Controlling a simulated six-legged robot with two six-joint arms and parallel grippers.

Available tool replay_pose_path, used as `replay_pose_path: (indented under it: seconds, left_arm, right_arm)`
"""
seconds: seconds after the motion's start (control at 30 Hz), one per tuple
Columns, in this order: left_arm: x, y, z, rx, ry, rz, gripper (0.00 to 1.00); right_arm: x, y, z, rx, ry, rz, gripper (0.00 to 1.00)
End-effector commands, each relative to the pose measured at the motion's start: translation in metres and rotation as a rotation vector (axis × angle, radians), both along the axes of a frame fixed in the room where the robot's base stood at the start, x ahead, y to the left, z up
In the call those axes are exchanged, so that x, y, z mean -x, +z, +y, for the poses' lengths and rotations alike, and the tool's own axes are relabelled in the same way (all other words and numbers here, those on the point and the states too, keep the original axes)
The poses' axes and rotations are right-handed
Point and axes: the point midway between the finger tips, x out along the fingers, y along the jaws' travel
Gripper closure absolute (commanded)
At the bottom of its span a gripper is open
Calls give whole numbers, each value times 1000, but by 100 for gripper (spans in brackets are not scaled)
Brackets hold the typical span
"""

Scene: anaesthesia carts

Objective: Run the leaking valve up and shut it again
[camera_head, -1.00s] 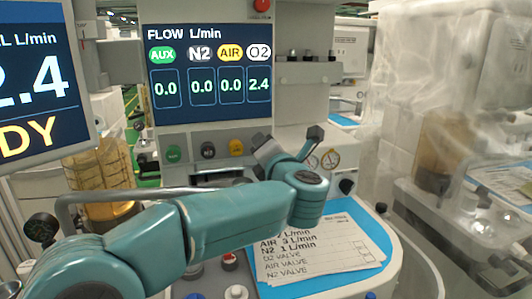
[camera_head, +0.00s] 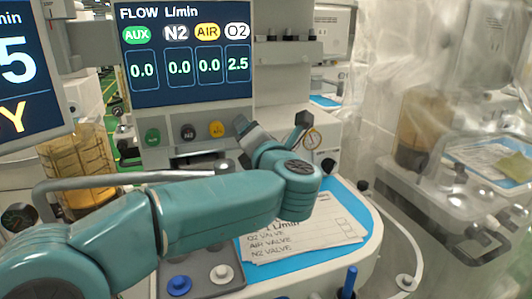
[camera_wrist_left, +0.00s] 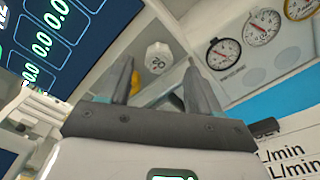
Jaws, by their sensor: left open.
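The flow screen (camera_head: 187,52) reads O2 2.5, with AUX, N2 and AIR at 0.0. Below it are a green AUX knob (camera_head: 152,137), a black N2 knob (camera_head: 188,132) and a yellow AIR knob (camera_head: 217,129). The white O2 knob (camera_wrist_left: 158,58) shows in the left wrist view, ahead of and between my fingertips; my gripper hides it in the head view. My left gripper (camera_head: 275,125) is open in front of the panel, and its two spread fingers also show in the left wrist view (camera_wrist_left: 160,82). I see no contact with the knob. My right gripper is not in view.
A checklist card (camera_head: 300,237) lies on a blue mat (camera_head: 352,214) below my arm. Gauges (camera_wrist_left: 262,27) sit right of the O2 knob. A metal rail (camera_head: 110,181) runs behind my arm. A plastic-draped cart (camera_head: 460,110) stands at right.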

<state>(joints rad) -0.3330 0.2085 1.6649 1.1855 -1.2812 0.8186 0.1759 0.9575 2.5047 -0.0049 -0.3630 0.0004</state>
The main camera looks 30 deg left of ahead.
Motion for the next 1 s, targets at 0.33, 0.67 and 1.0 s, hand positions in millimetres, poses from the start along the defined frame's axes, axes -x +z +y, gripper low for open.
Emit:
replay_pose_path:
  seconds: [0.33, 0.67, 1.0]
  left_arm:
    - [59, 1, -71, -1, -5, -1, 37]
    - [83, 0, -98, 1, -1, 1, 37]
    - [84, 0, -98, 1, 0, 1, 37]
  right_arm:
    - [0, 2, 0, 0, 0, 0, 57]
    - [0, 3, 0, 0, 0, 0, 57]
    - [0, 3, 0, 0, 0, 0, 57]
